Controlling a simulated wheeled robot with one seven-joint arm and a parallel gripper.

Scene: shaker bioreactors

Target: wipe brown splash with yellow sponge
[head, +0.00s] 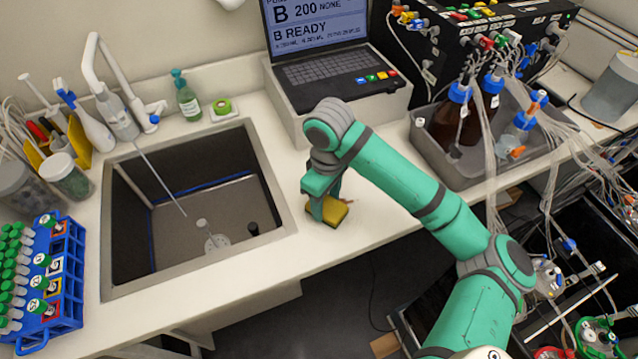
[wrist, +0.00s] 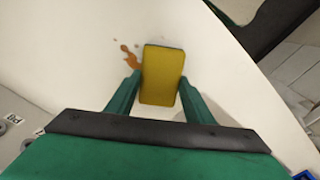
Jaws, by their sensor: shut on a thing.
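The yellow sponge (wrist: 163,75) is held between the two fingers of my gripper (wrist: 160,92) in the wrist view. In the head view the sponge (head: 334,212) shows below my gripper (head: 328,205), low at the white counter, right of the sink. The brown splash (wrist: 131,57) lies on the white counter just left of the sponge in the wrist view, with small drops beside it. In the head view only a small brownish bit of the splash (head: 347,202) shows beside the sponge; the rest is hidden. I cannot tell whether the sponge touches the counter.
The sink (head: 282,232) is left of my gripper. A laptop (head: 335,75) on a raised block stands behind. A grey tub (head: 432,166) with brown bottles and tubing is at right. A blue rack (head: 72,310) of green-capped tubes stands far left. The counter's front edge is close.

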